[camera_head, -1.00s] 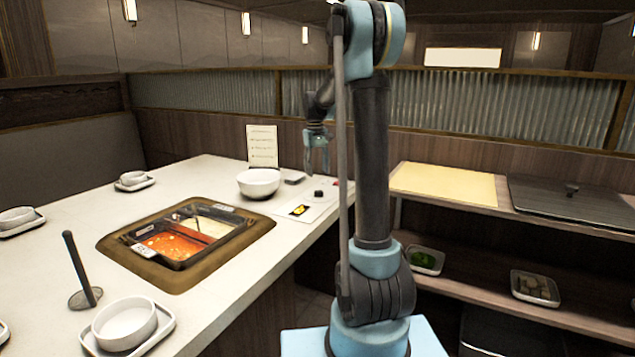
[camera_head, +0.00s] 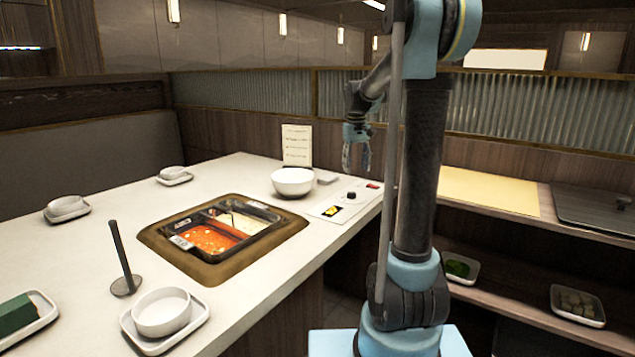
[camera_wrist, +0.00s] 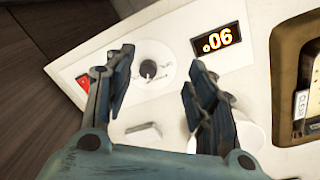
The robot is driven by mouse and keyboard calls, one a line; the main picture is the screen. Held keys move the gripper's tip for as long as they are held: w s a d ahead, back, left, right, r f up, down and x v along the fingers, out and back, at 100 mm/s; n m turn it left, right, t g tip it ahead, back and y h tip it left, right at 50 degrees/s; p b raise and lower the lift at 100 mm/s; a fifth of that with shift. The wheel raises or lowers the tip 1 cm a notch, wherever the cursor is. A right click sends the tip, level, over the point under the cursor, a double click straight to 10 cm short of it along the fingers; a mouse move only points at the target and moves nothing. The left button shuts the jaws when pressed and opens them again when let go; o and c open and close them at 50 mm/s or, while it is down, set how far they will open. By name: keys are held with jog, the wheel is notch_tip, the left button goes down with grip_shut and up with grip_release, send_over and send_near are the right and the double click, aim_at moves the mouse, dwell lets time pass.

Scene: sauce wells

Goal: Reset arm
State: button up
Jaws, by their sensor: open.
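My gripper (camera_head: 356,158) hangs in the air near the right end of the white table (camera_head: 105,236), pointing down. In the wrist view my gripper (camera_wrist: 155,90) shows its two fingers spread apart, with nothing between them. Beneath it is a white control panel (camera_wrist: 178,45) with a dark knob (camera_wrist: 148,68), a red switch (camera_wrist: 83,83) and a lit display (camera_wrist: 216,40) that seems to read 06. The panel also shows in the head view (camera_head: 325,211). A white bowl (camera_head: 293,182) stands beside the panel, partly hidden by a finger in the wrist view.
A divided pot (camera_head: 240,252) with red and pale broth is sunk in the table. A menu card (camera_head: 297,146) stands at the back. A shelf with a yellow board (camera_head: 488,191) is at right.

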jog(key=s+d+f+m+t, duration=0.1)
jog(key=s+f, duration=0.3)
jog(key=s, duration=1.1)
jog(key=s+d+f+m, duration=0.15)
jog(key=s+f, duration=0.25)
jog(key=s, duration=1.1)
jog(key=s+f, duration=0.7)
jog(key=f, duration=0.1)
jog(key=shift+t, duration=0.4)
jog(key=shift+d+m, duration=0.1)
jog(key=shift+m, duration=0.15)
